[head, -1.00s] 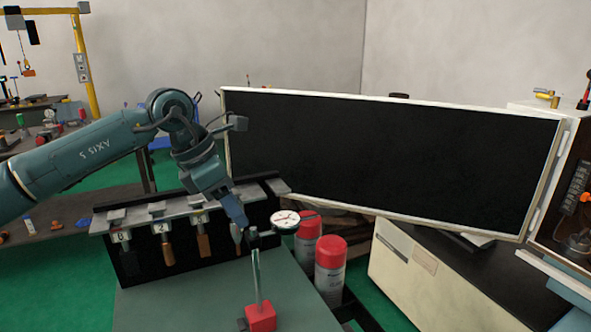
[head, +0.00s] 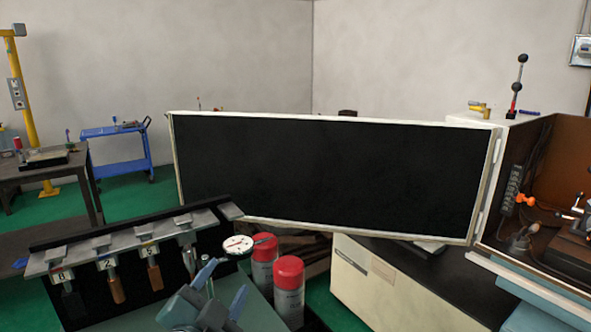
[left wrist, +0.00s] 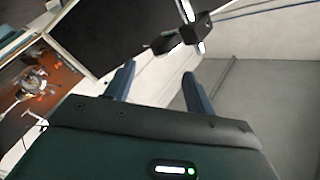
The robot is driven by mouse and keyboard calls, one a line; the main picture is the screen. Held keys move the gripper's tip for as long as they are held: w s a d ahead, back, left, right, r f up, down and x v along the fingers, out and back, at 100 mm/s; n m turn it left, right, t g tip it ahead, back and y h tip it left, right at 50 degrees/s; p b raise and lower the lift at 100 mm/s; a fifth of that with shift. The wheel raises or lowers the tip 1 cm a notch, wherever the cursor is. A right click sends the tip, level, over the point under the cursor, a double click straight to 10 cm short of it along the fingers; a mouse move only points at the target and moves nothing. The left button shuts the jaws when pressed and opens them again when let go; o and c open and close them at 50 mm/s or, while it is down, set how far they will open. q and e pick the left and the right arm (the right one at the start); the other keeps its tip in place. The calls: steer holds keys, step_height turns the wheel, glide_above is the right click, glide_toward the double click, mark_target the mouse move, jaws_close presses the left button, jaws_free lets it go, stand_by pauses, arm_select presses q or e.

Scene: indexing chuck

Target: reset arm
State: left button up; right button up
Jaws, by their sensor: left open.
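My left gripper (head: 224,284) is low in the head view, in front of the tool rack and just below the dial gauge. Its two blue fingers are apart with nothing between them. In the left wrist view its fingers (left wrist: 158,74) are also spread and empty. Most of my left arm is below the edge of the head view. My right gripper is in neither view.
The dial gauge (head: 238,245) stands close to my left gripper. Red-capped cans (head: 289,285) are just right of it. The tool rack (head: 130,240) with numbered tags is to the left. A large black panel (head: 330,175) and an open machine enclosure (head: 560,190) are beyond.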

arm_select(q)
steer(key=s+a+f+n+g+y, duration=0.25)
steer(key=s+f+g, duration=0.2)
steer(key=f, duration=0.25)
steer(key=s+a+f+n+g+y, duration=0.1)
steer(key=s+a+f+n+g, duration=0.3)
steer(key=f, duration=0.3)
steer(key=s+a+f+n+g, duration=0.1)
steer(key=s+f+g, duration=0.25)
steer(key=s, duration=0.45)
steer(key=s+a+f+n+g, duration=0.25)
steer(key=s+f, duration=0.25)
steer(key=s, duration=0.4)
steer(key=w+d+f+m+t+h+p, duration=0.1)
steer(key=w+d+f+t+h, duration=0.2)
steer(key=w+d+t, duration=0.3)
steer(key=shift+w+d+f+m+t+p, duration=0.35)
steer(key=shift+d+f+t, duration=0.2)
steer(key=shift+d+f, duration=0.3)
